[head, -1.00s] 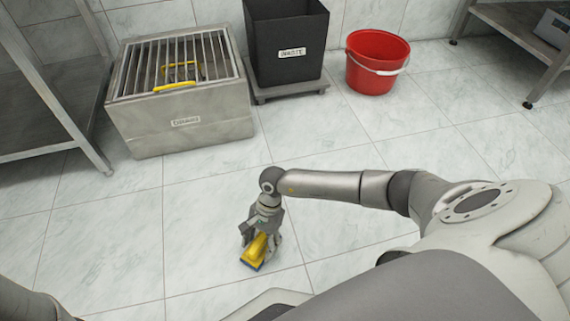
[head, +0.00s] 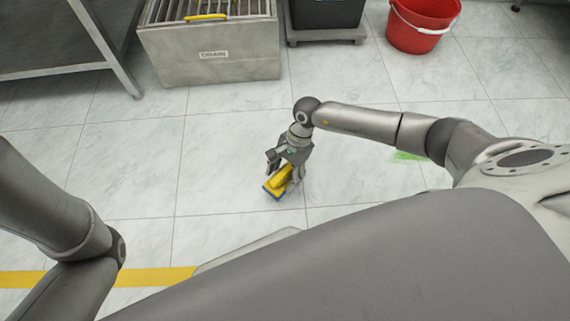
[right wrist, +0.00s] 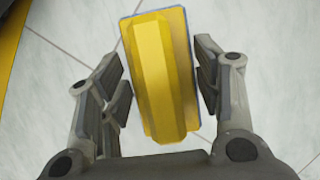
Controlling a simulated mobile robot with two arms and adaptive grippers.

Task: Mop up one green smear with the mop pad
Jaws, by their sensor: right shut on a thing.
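The mop pad (head: 277,184) is a yellow block with a blue underside, low over the white tile floor. I cannot tell whether it touches the tiles. My right gripper (head: 286,170) is shut on the mop pad, which also shows between the fingers in the right wrist view (right wrist: 160,75). A green smear (head: 408,156) lies on the floor to the right of the pad, behind my right forearm, which may hide part of it. My left arm comes in at the left; its gripper is out of view.
A grey drain box (head: 210,58) with a barred top and a yellow handle stands at the back. A dark bin (head: 326,12) on a low platform and a red bucket (head: 420,25) stand beside it. A metal table (head: 60,50) is at the back left. A yellow floor line (head: 160,277) runs at lower left.

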